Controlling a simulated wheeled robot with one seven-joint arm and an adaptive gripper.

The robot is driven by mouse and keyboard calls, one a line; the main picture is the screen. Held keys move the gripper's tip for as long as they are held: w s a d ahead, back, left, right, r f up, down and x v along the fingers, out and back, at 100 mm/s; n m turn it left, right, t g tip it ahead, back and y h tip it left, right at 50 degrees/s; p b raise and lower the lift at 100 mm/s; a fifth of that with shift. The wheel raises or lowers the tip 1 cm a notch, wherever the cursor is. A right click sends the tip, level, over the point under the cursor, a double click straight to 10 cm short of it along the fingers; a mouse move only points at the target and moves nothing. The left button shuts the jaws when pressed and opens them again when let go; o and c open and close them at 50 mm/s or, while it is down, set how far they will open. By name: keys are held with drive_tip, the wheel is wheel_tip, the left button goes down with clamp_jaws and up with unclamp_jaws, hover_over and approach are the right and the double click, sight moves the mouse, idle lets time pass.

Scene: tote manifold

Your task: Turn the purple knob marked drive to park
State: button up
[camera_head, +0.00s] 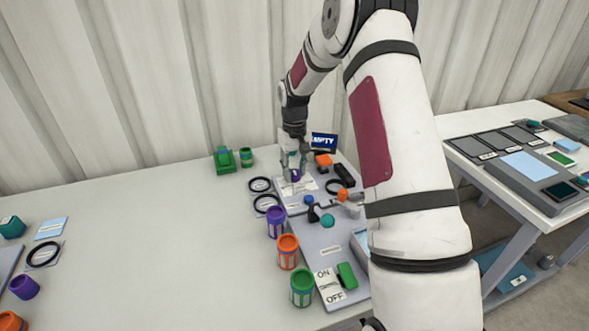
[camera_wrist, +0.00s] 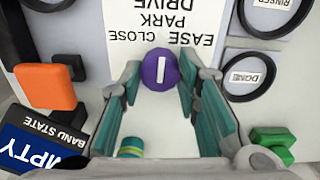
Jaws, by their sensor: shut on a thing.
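The purple knob (camera_wrist: 160,69) is round, with a white line that runs nearly straight up and down in the wrist view. It sits between the two fingertips of my gripper (camera_wrist: 157,80), which is shut on it. A white label (camera_wrist: 165,22) beyond the knob reads upside down: EASE CLOSE, PARK, DRIVE. In the head view my gripper (camera_head: 295,162) points down at the back of the grey panel (camera_head: 315,240), with a bit of the purple knob (camera_head: 295,176) showing below it. The fingers hide the knob's sides.
Black rings (camera_wrist: 252,78) lie to the right in the wrist view. An orange block (camera_wrist: 45,86) and a BAND STATE sign (camera_wrist: 38,143) are on the left, a green object (camera_wrist: 272,143) lower right. Purple (camera_head: 276,222), orange and green canisters line the panel's left edge.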

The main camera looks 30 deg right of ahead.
sight(294, 172)
drive_tip(key=shift+n, duration=0.3)
drive_tip(key=o, duration=1.2)
wheel_tip(294, 172, up, 12)
idle(0.4)
